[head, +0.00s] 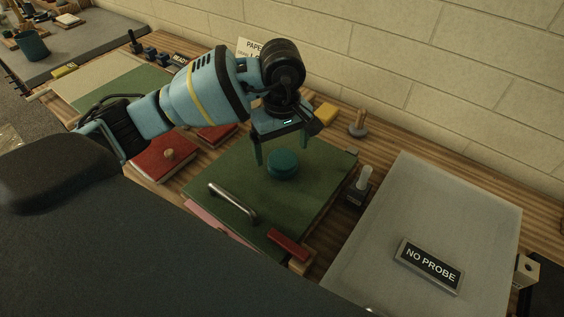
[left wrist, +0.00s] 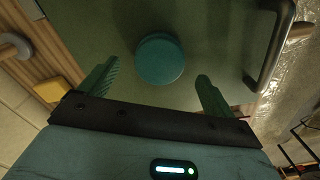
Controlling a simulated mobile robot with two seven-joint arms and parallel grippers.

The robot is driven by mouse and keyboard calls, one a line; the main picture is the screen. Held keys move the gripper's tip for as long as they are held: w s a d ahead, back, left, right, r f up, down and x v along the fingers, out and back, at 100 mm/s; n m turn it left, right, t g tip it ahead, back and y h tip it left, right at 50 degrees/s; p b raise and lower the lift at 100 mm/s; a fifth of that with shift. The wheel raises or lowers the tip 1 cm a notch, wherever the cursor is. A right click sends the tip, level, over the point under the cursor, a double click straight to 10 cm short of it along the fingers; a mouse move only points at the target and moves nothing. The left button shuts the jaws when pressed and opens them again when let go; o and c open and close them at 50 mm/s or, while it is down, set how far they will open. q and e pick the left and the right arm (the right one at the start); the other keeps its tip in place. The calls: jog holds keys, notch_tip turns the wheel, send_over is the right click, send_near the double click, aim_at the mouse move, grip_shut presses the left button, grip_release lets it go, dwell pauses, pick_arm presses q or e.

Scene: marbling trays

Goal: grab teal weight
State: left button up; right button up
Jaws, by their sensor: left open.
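The teal weight (head: 283,164) is a short round disc lying on a green board (head: 225,185) in the head view. It also shows in the left wrist view (left wrist: 160,59), ahead of my fingertips and between their lines. My left gripper (head: 282,155) is open above the board, with its fingers pointing down near the weight. In the left wrist view my left gripper (left wrist: 158,78) has its two green fingers spread wide, with nothing between them. I cannot tell from these views how far above the board the fingertips are. My right gripper is not in view.
A metal handle (head: 233,203) stands on the board, left of the weight. A red block (head: 289,246) lies at its near corner. To the right are a small dark holder (head: 357,193) and a pale tray (head: 430,215) bearing a "NO PROBE" sign (head: 430,265). A wall stands behind.

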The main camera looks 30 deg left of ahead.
aim_at(282, 158)
pick_arm(q)
jog(key=shift+f, duration=1.65)
jog(key=shift+r, duration=0.1)
jog(key=c, duration=1.7)
notch_tip(282, 158, up, 10)
